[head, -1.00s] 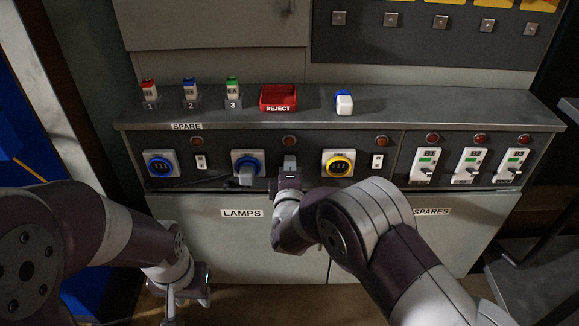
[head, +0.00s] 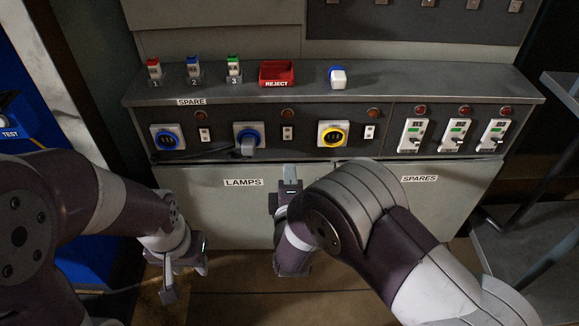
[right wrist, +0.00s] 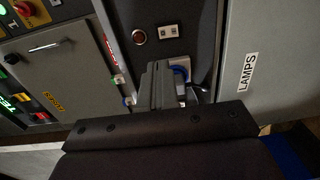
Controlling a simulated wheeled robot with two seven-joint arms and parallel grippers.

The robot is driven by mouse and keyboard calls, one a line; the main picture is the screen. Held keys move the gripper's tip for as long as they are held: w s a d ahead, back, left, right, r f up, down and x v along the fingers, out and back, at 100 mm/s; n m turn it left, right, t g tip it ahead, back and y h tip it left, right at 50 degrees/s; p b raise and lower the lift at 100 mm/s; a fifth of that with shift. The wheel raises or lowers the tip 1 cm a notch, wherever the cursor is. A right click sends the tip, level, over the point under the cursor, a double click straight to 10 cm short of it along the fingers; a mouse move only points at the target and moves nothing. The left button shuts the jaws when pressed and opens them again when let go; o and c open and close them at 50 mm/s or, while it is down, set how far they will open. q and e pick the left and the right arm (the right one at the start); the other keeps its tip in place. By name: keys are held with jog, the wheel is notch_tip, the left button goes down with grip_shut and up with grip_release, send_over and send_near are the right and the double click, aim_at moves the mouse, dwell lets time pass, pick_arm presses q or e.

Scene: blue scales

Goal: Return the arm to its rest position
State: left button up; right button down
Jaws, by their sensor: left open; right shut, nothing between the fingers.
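My right gripper (head: 290,180) is shut and empty, in front of the grey cabinet doors just right of the LAMPS label (head: 243,182). Its shut fingers also show in the right wrist view (right wrist: 160,85), apart from the panel. My left gripper (head: 180,275) is open and empty, low at the left in front of the cabinet.
The cabinet ledge (head: 400,88) holds three small numbered blocks, a red REJECT tray (head: 278,85) and a blue-and-white plug (head: 338,79). Three breakers (head: 453,136) are at the panel's right. A grey shelf frame (head: 525,250) stands at the right. Open floor lies below the cabinet.

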dwell(0.4)
jog(key=s+a+f+m+g+y, duration=0.2)
jog(key=s+f+m+g, duration=0.5)
jog(key=f+g, duration=0.25)
jog(key=s+d+r+m+g+h, duration=0.25)
jog(key=s+d+m+g, duration=0.6)
jog(key=s+d, duration=0.45)
jog(key=d+r+m+t, duration=0.2)
jog(key=d+r+m, duration=0.1)
jog(key=d+r, duration=0.3)
notch_tip(320, 180, up, 30)
jog(key=p, duration=3.1)
